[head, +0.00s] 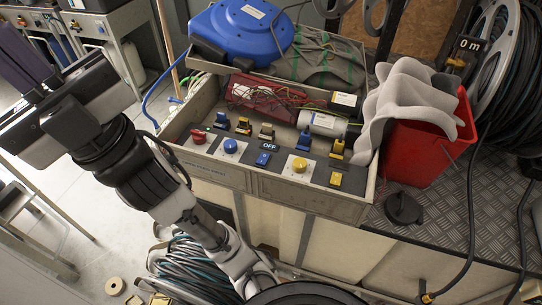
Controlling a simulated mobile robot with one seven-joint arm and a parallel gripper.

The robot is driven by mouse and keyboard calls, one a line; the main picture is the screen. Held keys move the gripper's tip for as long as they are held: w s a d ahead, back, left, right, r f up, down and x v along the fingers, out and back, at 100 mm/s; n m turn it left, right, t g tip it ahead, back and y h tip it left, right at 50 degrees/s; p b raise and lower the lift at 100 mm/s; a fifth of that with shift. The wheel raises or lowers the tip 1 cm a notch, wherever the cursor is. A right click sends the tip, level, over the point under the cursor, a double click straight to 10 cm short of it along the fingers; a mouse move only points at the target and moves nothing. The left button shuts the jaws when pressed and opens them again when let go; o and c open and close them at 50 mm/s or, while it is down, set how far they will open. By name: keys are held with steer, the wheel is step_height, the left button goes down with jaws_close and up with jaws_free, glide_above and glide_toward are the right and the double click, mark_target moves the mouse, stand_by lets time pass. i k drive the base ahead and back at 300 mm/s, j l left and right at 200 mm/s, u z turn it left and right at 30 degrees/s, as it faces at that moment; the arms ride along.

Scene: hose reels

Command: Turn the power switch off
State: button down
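A control panel (318,170) runs along the front of an open grey metal box on the bench. A small blue switch (263,160) sits at its middle, just below a black label reading OFF (268,147). I cannot read whether this is the power switch or which way it is set. A red knob (198,136), a blue round knob (230,146), a yellow round knob (300,165) and a yellow switch (335,179) share the panel. My gripper (28,62) is at the upper left, well apart from the panel. Its fingertips are partly cut off, so its opening is unclear.
Several small levers (243,125) stand behind the panel. Wires and a white cylinder (323,123) lie in the box. A blue hose reel (242,28) is behind; a red bin (425,145) with grey cloth (410,100) is to the right. A black cap (403,208) lies on the bench.

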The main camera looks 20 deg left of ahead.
mark_target(199, 137)
steer(key=l+u, duration=0.15)
steer(key=u, duration=1.35)
steer(key=i+l, duration=0.05)
